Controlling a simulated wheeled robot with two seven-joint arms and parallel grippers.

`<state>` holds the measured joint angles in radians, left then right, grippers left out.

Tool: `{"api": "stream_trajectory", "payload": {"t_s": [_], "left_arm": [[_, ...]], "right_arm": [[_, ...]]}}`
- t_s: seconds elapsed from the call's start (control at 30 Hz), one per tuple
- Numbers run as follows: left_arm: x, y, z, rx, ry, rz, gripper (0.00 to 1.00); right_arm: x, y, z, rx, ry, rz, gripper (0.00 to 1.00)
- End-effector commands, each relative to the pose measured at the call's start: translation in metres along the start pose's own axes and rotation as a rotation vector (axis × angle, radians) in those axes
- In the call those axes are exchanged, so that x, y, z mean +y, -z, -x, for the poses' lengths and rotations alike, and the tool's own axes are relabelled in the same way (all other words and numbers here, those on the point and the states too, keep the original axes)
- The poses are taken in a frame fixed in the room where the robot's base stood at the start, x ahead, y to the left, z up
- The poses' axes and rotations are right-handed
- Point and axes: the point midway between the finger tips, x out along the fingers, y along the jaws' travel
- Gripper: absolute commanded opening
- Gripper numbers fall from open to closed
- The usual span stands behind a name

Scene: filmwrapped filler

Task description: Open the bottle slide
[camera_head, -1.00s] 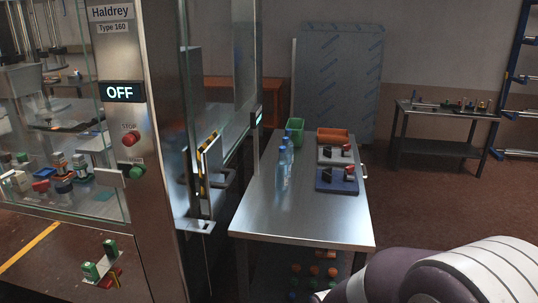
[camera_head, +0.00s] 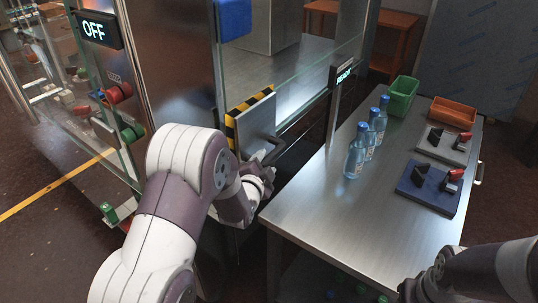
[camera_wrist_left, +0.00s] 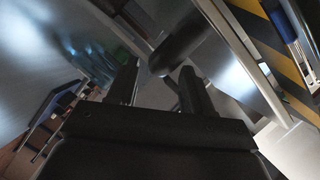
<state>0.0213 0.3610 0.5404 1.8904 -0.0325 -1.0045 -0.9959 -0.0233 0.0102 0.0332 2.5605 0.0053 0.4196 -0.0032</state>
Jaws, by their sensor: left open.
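The bottle slide (camera_head: 257,122) is a metal panel with a yellow-black striped edge, low on the machine's side. Its dark bar handle (camera_head: 274,150) sticks out toward the table. My left gripper (camera_head: 267,174) is at the handle, its fingers small and partly hidden in the head view. In the left wrist view my left gripper (camera_wrist_left: 160,68) is open, and the handle (camera_wrist_left: 180,42) reaches in between or just beyond the fingertips. I cannot tell whether they touch. My right forearm shows at the bottom right of the head view, its fingers out of sight.
A steel table (camera_head: 325,205) stands right of the slide. It bears three blue bottles (camera_head: 356,157), a green bin (camera_head: 402,96), an orange bin (camera_head: 453,112) and two trays with dark parts. The machine's glass and OFF display (camera_head: 94,29) are at left.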

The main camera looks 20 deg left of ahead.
Motion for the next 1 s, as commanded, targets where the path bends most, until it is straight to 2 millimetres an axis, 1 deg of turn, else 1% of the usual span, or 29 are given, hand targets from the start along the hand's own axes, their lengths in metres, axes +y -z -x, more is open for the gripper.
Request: {"api": "stream_trajectory", "payload": {"t_s": [0.03, 0.1, 0.2, 0.3, 0.43, 0.63, 0.67, 0.7, 0.8, 1.0], "left_arm": [[-0.001, 0.001, -0.009, -0.001, -0.002, 0.000, 0.51], [-0.001, 0.001, -0.021, 0.000, -0.001, 0.001, 0.51], [0.000, 0.000, -0.033, -0.001, -0.002, 0.001, 0.51], [0.000, 0.000, -0.041, -0.001, -0.002, 0.001, 0.51], [0.000, 0.000, -0.045, 0.000, -0.001, 0.001, 0.51], [0.000, 0.000, -0.045, -0.001, -0.001, 0.001, 0.51], [0.000, 0.000, -0.045, -0.001, -0.001, 0.001, 0.41], [0.000, 0.000, -0.045, -0.001, -0.001, 0.002, 0.28], [0.001, 0.000, -0.044, -0.001, -0.002, 0.002, 0.00], [0.002, 0.001, -0.045, -0.001, -0.003, 0.002, 0.00]], "right_arm": [[0.000, 0.001, 0.004, 0.000, 0.000, 0.000, 0.43], [0.000, 0.001, 0.005, 0.000, 0.000, 0.000, 0.43], [0.000, 0.001, 0.007, 0.000, 0.000, 0.000, 0.43], [0.000, 0.001, 0.008, 0.000, 0.000, 0.000, 0.43], [0.000, 0.001, 0.009, 0.000, 0.000, 0.000, 0.43], [0.000, 0.001, 0.008, 0.000, 0.000, 0.000, 0.43], [0.000, 0.001, 0.008, 0.000, 0.000, 0.000, 0.43], [0.000, 0.001, 0.008, 0.000, 0.000, 0.000, 0.43], [0.000, 0.001, 0.008, 0.000, 0.000, 0.000, 0.43], [0.000, 0.001, 0.008, 0.000, 0.000, 0.000, 0.43]]}}
